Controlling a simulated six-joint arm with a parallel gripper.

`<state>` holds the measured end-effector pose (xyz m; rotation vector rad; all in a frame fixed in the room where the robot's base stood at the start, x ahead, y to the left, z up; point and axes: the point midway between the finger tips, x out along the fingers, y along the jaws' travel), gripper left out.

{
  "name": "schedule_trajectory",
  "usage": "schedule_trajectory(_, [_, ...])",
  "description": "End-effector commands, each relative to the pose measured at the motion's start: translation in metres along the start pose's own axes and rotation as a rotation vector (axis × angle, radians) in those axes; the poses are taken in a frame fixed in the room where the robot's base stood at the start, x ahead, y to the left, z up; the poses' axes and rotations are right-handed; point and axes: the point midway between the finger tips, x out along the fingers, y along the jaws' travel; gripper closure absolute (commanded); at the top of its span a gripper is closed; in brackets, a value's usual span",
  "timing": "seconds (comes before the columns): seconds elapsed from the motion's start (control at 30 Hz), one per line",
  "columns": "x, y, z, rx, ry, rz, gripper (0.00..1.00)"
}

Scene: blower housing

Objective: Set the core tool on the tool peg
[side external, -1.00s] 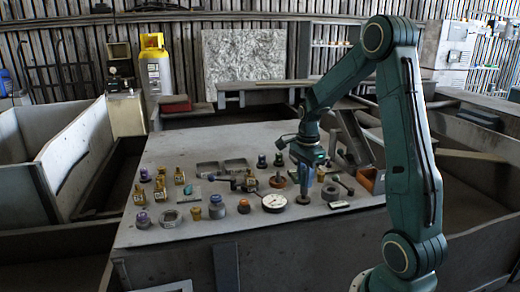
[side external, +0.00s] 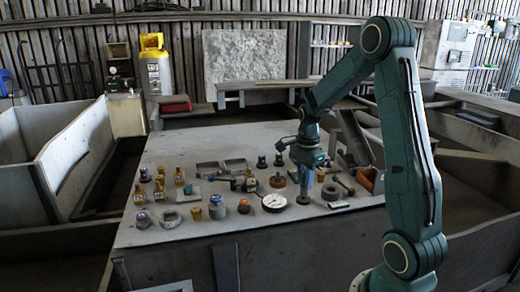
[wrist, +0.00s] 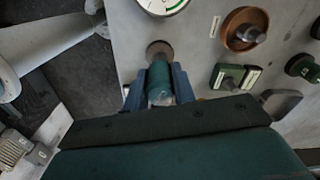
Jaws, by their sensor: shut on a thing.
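My gripper (wrist: 160,88) is shut on a teal tool (wrist: 160,75), which I take to be the core tool; its pale end shows between the blue fingers. A dark round disc (wrist: 160,48) lies just past the fingertips; I cannot tell whether it is the tool's foot or a separate base under it. In the side view my gripper (side external: 306,180) points down close above the table, with the disc (side external: 303,200) directly below. A brown round base with a metal post (wrist: 245,28) stands to the right in the wrist view; I cannot tell whether it is the tool peg.
A white dial gauge (side external: 274,202) lies left of my gripper, and a grey ring (side external: 330,192) lies right. A green labelled block (wrist: 232,77) is near. Brass and dark fittings crowd the table's left.

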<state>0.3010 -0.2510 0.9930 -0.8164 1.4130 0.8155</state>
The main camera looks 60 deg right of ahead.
Motion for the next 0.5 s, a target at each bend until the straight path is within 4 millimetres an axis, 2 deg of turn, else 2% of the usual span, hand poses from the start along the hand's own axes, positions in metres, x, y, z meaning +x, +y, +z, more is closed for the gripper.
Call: schedule_trajectory(0.5, [0.0073,0.0002,0.0001,0.000,0.000,0.001,0.98])
